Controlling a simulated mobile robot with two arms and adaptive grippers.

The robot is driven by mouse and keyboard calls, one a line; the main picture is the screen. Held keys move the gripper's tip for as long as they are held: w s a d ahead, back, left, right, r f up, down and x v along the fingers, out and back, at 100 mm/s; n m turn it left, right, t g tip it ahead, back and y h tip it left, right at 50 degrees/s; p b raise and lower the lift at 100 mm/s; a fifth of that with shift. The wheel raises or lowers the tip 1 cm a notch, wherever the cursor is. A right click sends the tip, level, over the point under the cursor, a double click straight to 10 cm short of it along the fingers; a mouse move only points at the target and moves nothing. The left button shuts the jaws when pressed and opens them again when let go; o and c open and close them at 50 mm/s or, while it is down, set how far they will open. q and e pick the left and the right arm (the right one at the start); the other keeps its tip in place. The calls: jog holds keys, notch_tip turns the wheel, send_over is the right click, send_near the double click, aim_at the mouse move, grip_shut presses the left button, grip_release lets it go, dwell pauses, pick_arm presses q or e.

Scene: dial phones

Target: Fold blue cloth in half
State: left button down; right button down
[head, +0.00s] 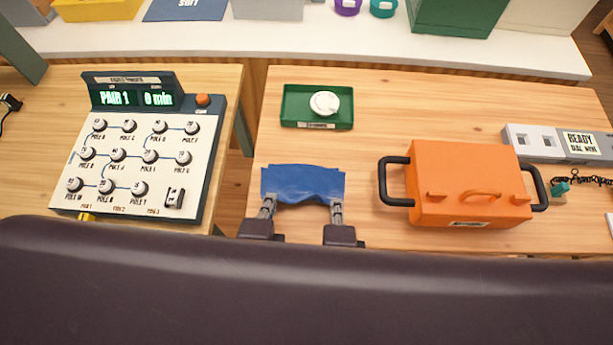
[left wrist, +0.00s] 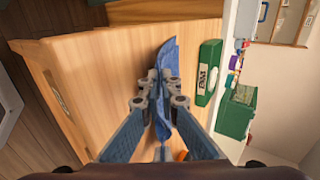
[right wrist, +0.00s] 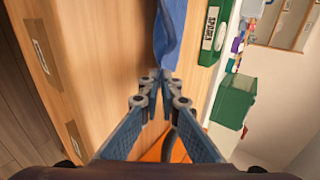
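The blue cloth (head: 303,180) lies near the front edge of the right-hand table, its near edge bowing between my two grippers. My left gripper (head: 268,200) is at its near left corner. In the left wrist view the cloth (left wrist: 166,60) runs between the fingers, which are shut on it. My right gripper (head: 336,206) is at the near right corner. In the right wrist view its fingertips (right wrist: 161,78) are nearly together on the end of the cloth (right wrist: 166,40). How much of the near edge is off the table is hard to tell.
A green tray (head: 290,110) with a round white item (head: 324,103) stands behind the cloth. An orange box with black handles (head: 465,185) stands close to its right. A dial panel (head: 135,150) is on the left-hand table, across a gap. Bare wood surrounds the cloth.

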pick_arm(q)
jog(key=c, duration=2.6)
grip_release()
pick_arm(e)
jog(key=c, duration=2.6)
grip_release()
pick_arm(q)
jog(key=o, duration=0.7)
pick_arm(e)
jog(key=o, duration=0.7)
